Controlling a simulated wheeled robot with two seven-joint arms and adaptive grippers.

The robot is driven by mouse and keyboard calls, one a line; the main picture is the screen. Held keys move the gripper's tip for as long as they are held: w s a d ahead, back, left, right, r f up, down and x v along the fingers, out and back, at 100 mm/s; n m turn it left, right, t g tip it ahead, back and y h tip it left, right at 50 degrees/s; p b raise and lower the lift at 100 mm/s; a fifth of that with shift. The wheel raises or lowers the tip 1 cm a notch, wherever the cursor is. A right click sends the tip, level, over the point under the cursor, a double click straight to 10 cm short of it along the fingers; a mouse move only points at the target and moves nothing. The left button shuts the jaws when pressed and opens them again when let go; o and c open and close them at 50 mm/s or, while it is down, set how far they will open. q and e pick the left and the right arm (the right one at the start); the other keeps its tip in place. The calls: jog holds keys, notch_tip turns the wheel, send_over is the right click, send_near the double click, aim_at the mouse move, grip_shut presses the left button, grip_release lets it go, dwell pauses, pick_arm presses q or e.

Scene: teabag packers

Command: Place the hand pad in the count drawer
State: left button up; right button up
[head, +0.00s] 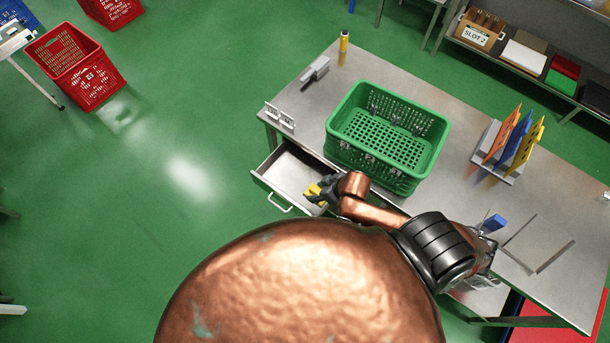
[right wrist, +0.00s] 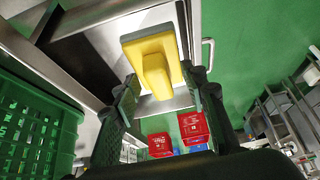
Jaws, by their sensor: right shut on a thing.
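The hand pad (head: 313,190) is a small yellow block with a grey face. My right gripper (head: 325,190) is shut on it and holds it over the right part of the open drawer. In the right wrist view, the hand pad (right wrist: 150,50) shows its yellow back and a raised yellow grip between the two fingers of my right gripper (right wrist: 158,90). The count drawer (head: 284,168) is pulled out from under the table's left front edge, its visible floor bare. I cannot tell whether the pad touches the drawer. My left gripper is not in view.
A green basket (head: 345,150) stands on the steel table (head: 455,95) just beyond the drawer. A rack (head: 510,175) with orange, blue and yellow boards stands to the right. A blue block (head: 494,222) lies nearer. Red crates (head: 75,75) stand on the floor at upper left.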

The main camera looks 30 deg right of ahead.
jog(key=w+f, duration=0.2)
jog(key=w, duration=0.1)
jog(key=w+f, duration=0.3)
jog(key=w, duration=0.1)
jog(key=w+a+f+b, duration=0.1)
jog(key=w+f, duration=0.2)
jog(key=w, duration=0.1)
jog(key=shift+w+a+f, duration=0.1)
jog(key=shift+w+f, duration=0.3)
jog(key=shift+w, duration=0.05)
notch_tip(320, 180, down, 4)
jog(key=shift+w+r, duration=0.15)
jog(key=shift+r, duration=0.1)
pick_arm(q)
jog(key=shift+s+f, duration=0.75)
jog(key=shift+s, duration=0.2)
pick_arm(e)
jog(key=o, duration=1.3)
